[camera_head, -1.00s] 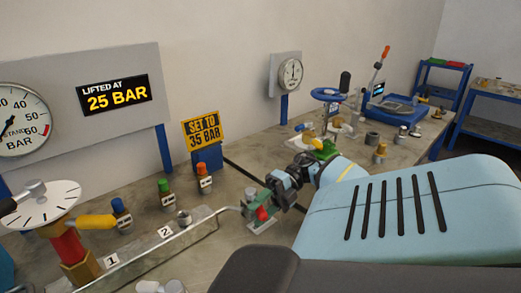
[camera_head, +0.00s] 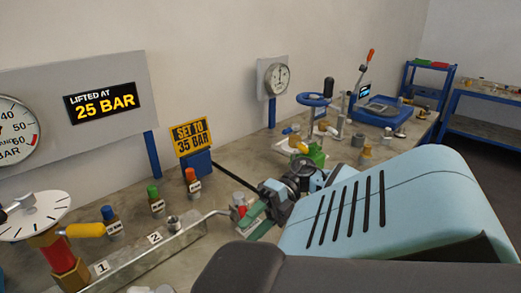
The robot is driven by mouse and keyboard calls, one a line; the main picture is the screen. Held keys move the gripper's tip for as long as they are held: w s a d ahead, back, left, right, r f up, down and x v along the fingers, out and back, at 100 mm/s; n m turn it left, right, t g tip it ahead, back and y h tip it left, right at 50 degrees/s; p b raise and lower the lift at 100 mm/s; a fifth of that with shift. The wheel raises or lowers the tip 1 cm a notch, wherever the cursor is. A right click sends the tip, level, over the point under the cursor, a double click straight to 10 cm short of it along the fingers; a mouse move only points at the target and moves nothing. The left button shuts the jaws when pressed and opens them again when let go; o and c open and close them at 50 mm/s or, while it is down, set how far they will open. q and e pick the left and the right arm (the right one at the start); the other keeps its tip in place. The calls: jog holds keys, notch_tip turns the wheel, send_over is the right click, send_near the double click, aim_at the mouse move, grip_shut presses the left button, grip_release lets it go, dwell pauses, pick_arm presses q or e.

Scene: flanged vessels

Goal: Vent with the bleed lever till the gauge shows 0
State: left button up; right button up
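The large stand gauge (camera_head: 12,132) is cut off at the left edge, and its needle cannot be read. A smaller round gauge (camera_head: 277,78) hangs on a grey panel farther back; its needle is too small to read surely. A yellow-handled lever (camera_head: 85,230) sticks out by the red and brass column under a white dial disc. Another small yellow lever (camera_head: 301,147) is near a green block. I cannot tell which is the bleed lever. My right gripper (camera_head: 252,212) is beside a small red part (camera_head: 239,199) at the pipe's end; its grip is unclear. My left gripper is not in view.
A sign reads 25 BAR (camera_head: 102,101), and a yellow card (camera_head: 191,137) reads SET TO 35 BAR. Capped fittings (camera_head: 157,200) stand along the bench. A blue handwheel (camera_head: 314,99) and a blue press (camera_head: 382,108) stand behind my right arm.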

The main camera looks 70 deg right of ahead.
jog(key=s+a, duration=0.3)
jog(key=a, duration=0.2)
jog(key=shift+s+a, duration=0.3)
jog(key=shift+a, duration=0.05)
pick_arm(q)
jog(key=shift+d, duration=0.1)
pick_arm(e)
jog(key=shift+r, duration=0.1)
jog(key=shift+c, duration=0.5)
